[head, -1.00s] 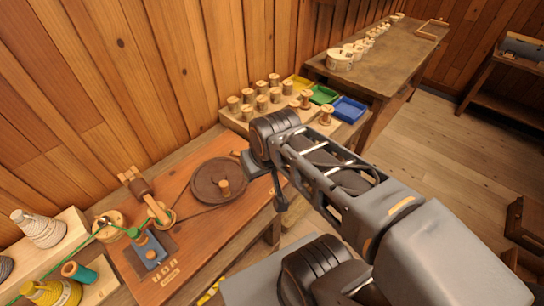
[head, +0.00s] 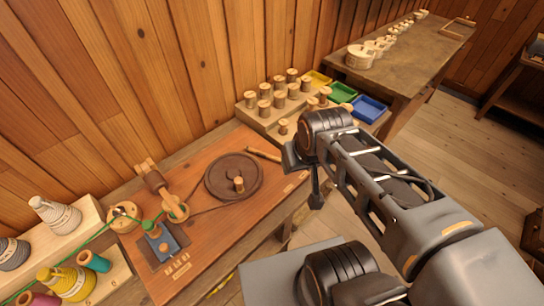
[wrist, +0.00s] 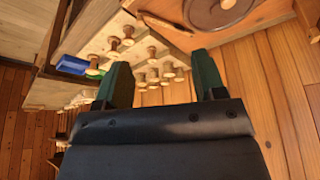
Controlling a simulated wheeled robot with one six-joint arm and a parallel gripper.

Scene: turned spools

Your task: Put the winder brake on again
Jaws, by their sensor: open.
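The winder's brown wheel (head: 234,177) with an upright wooden peg lies on the wooden board (head: 205,235). Left of it stand a wooden spindle post (head: 158,185) and a blue block (head: 160,242) with a green thread over it. A slim wooden bar (head: 264,154) lies beside the wheel near the board's right end; it also shows in the wrist view (wrist: 160,22). I cannot tell which part is the brake. My gripper (wrist: 162,75) is open and empty, its fingers apart. In the head view it is right of the board, partly hidden by my arm.
Several wooden spools (head: 279,84) stand on a stepped rack behind the gripper, beside yellow, green and blue trays (head: 369,109). Thread cones (head: 56,214) stand at the left. A long table (head: 425,50) runs along the back wall. Floor at the right is open.

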